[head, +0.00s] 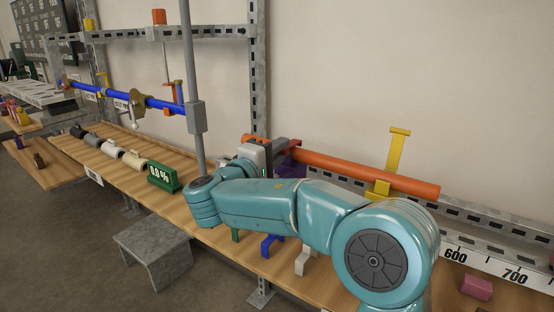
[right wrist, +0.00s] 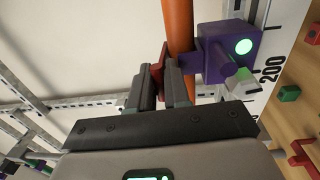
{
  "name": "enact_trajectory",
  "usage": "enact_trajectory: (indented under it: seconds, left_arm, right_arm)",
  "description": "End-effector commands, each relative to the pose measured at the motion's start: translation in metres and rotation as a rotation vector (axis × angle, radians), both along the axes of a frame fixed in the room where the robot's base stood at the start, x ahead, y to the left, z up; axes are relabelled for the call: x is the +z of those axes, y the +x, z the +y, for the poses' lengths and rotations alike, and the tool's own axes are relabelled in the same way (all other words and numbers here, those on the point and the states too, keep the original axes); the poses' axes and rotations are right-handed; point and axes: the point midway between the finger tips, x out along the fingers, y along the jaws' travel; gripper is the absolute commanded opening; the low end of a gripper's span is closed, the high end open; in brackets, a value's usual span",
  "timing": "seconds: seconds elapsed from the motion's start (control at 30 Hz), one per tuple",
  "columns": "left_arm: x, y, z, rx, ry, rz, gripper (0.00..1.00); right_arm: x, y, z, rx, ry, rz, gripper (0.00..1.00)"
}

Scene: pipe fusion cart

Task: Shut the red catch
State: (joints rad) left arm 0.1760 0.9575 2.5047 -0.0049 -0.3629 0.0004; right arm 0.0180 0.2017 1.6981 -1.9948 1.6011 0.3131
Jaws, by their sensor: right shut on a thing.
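The red catch (right wrist: 158,66) shows in the right wrist view between the fingers of my right gripper (right wrist: 159,82), beside the orange pipe (right wrist: 180,28). The gripper is shut on it, and the fingers hide much of it. A purple block (right wrist: 222,58) with a lit green disc sits on the pipe right next to the fingers. In the head view my right gripper (head: 268,150) is at the left end of the orange pipe (head: 370,172), and my arm partly hides the purple block (head: 291,160). Whether the catch is fully down cannot be told. My left gripper is not in view.
A yellow clamp (head: 395,155) stands on the pipe to the right. Coloured brackets lie under my arm. A pink block (head: 477,288) lies at the right.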

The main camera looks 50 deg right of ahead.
Motion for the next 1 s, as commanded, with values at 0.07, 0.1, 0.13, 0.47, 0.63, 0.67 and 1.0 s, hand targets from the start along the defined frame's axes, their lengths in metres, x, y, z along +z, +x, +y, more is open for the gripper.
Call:
enact_trajectory:
  seconds: [0.07, 0.1, 0.13, 0.47, 0.63, 0.67, 1.0]
  left_arm:
    - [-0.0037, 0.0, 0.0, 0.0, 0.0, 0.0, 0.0]
    - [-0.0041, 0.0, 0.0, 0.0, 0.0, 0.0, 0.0]
    - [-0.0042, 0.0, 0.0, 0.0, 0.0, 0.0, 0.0]
    - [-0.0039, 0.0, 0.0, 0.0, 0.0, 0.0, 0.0]
    - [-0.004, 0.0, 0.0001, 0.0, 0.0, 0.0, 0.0]
    - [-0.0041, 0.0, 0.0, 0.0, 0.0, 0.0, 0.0]
    - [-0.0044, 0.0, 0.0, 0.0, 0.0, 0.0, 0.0]
  right_arm:
    - [-0.0001, -0.0029, -0.0008, -0.01, -0.012, -0.005, 0.0]
    - [0.0002, -0.003, -0.0005, -0.01, -0.016, -0.005, 0.0]
    - [0.0005, -0.003, -0.0004, -0.01, -0.018, -0.005, 0.0]
    - [0.0012, -0.0032, 0.0012, -0.012, -0.02, -0.005, 0.0]
    - [0.0005, -0.0026, 0.0023, -0.01, -0.018, -0.004, 0.37]
    - [0.0002, -0.0025, 0.0024, -0.009, -0.018, -0.003, 0.37]
    - [-0.002, -0.0004, 0.0032, -0.002, -0.015, 0.001, 0.37]
